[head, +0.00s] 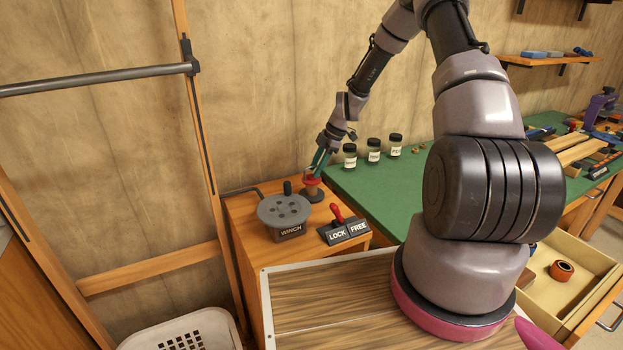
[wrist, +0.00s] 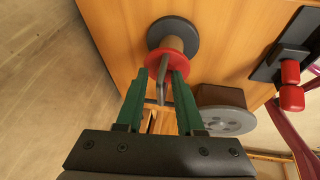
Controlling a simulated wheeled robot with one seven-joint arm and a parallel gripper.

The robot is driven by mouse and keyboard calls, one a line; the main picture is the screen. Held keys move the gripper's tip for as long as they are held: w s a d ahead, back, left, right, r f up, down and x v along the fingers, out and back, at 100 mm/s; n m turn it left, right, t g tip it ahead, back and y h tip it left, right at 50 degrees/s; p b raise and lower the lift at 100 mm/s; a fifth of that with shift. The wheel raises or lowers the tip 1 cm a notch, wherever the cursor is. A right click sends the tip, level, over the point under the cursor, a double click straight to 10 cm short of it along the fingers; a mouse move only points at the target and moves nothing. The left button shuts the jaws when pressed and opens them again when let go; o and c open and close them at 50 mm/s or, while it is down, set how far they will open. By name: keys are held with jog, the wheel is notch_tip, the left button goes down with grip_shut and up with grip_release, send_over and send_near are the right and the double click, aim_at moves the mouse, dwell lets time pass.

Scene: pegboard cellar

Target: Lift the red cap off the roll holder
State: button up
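The red cap (head: 310,182) sits on top of the roll holder, whose dark round base (head: 315,196) stands on the wooden cabinet top, with a brown roll between. In the wrist view the red cap (wrist: 160,60) is a disc in front of the dark base (wrist: 180,33). A thin grey upright piece (wrist: 162,82) stands at the cap, between my fingers. My gripper (head: 320,160) is right above the cap. In the wrist view my gripper's (wrist: 161,72) green fingers are apart, with gaps beside the grey piece. Whether the fingertips touch the cap I cannot tell.
A grey winch drum (head: 285,212) with a dark knob stands close to the holder's left. A red-handled lever with LOCK/FREE plates (head: 346,230) is in front. Several dark-lidded jars (head: 374,152) stand on the green mat (head: 380,190) to the right.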

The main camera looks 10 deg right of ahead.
grip_shut()
jog(key=shift+r, duration=0.15)
